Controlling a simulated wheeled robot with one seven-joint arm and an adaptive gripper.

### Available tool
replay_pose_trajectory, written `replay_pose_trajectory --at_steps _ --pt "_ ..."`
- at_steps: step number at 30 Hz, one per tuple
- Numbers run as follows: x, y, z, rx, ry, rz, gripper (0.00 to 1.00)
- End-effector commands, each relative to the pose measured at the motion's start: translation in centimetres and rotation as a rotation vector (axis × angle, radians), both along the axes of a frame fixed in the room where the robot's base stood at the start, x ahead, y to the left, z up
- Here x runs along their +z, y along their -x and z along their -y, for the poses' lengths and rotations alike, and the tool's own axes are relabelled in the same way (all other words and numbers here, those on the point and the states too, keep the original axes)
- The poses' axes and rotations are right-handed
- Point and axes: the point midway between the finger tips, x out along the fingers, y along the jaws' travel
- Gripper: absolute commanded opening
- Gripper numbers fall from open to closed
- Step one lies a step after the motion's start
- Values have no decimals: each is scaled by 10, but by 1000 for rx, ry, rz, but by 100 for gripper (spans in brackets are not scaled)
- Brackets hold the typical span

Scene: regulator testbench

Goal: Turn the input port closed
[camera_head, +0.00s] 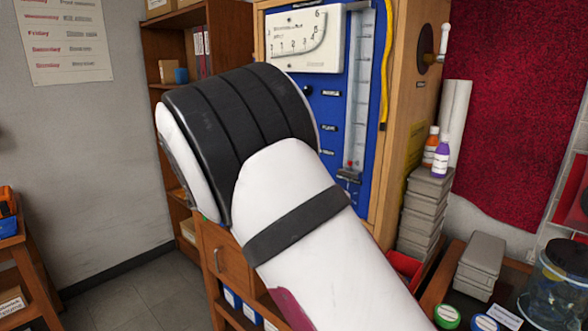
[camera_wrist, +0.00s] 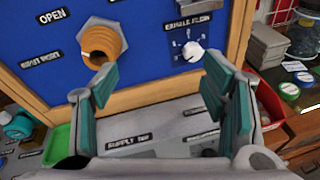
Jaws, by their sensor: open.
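The input port (camera_wrist: 101,42) is an orange-brown, ribbed round fitting with a dark opening, on the blue panel (camera_wrist: 150,15) in the wrist view. An "OPEN" label (camera_wrist: 53,16) is at its upper left, and a small label (camera_wrist: 40,59) that seems to name it is at its left. My gripper (camera_wrist: 160,67) is open with nothing between its teal-padded fingers. The left fingertip is just below the port and overlaps its lower edge in the picture; whether they touch I cannot tell. In the head view my arm hides the port and my gripper.
A white knob (camera_wrist: 192,51) labelled for exhale flow is by the right fingertip. A grey labelled surface (camera_wrist: 165,115) lies below the panel. In the head view, bottles (camera_head: 441,157) stand on stacked grey boxes (camera_head: 425,205) at the right, near jars (camera_head: 447,316).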

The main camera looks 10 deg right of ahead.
Motion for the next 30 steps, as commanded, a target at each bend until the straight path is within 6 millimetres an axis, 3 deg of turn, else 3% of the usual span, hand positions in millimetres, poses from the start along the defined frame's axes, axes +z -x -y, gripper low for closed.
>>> replay_pose_trajectory --at_steps 1,6,11,17,30 --pt "-4 -11 -19 44 74 -17 67" --pt "-8 -33 -57 133 237 -44 67" --pt "-9 -40 -66 159 287 -50 67" --pt "-8 -55 -45 156 286 -50 67" --pt "-9 -103 22 157 283 -50 67"
